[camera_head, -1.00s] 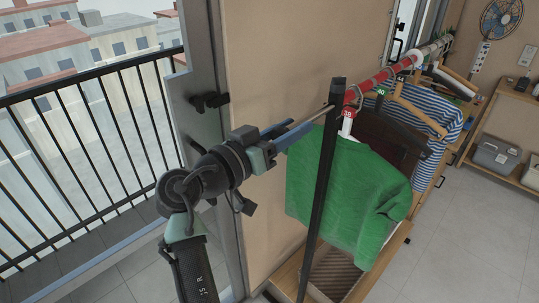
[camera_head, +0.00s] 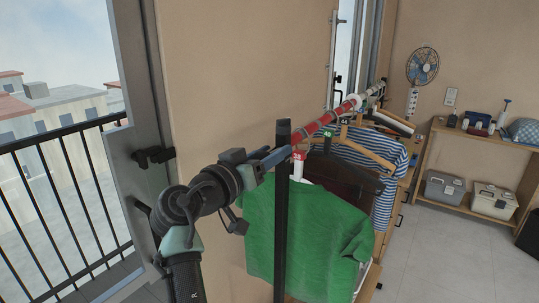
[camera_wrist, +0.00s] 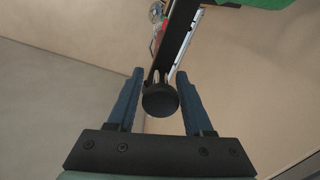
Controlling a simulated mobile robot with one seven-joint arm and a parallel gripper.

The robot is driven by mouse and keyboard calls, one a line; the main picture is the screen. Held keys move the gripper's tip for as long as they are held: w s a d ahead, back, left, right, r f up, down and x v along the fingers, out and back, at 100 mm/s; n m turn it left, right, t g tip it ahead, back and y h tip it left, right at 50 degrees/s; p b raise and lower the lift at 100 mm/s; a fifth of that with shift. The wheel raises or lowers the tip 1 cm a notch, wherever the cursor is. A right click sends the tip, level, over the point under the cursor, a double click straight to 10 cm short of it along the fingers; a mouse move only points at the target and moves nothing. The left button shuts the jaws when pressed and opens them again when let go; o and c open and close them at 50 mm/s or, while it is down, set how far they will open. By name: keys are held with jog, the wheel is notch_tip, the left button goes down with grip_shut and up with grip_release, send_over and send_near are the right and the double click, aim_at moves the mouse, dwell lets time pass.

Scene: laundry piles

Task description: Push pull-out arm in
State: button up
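The pull-out arm's round black end knob (camera_wrist: 160,100) shows in the wrist view, between my gripper's two blue fingers. The short piece of the pull-out arm behind the knob runs to the clothes rack's black post (camera_wrist: 178,38). My gripper (camera_wrist: 159,73) is open, with a finger on each side of the knob and small gaps visible beside it. In the head view, my gripper (camera_head: 283,152) is at the top of the black post (camera_head: 281,225). The pull-out arm is hidden there by the gripper and post.
A red rail (camera_head: 325,122) runs back from the post, with a green sweater (camera_head: 330,235) and a striped shirt (camera_head: 385,190) on hangers. A tan wall (camera_head: 225,80) stands behind the rack. A wooden shelf (camera_head: 465,130) is at the right. Floor (camera_head: 440,250) before it is clear.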

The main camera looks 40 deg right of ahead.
jog(key=shift+o, duration=1.1)
jog(key=shift+a, duration=0.15)
jog(key=b+v, duration=0.3)
jog(key=v, duration=0.9)
jog(key=shift+a, duration=0.35)
jog(key=shift+s, duration=0.15)
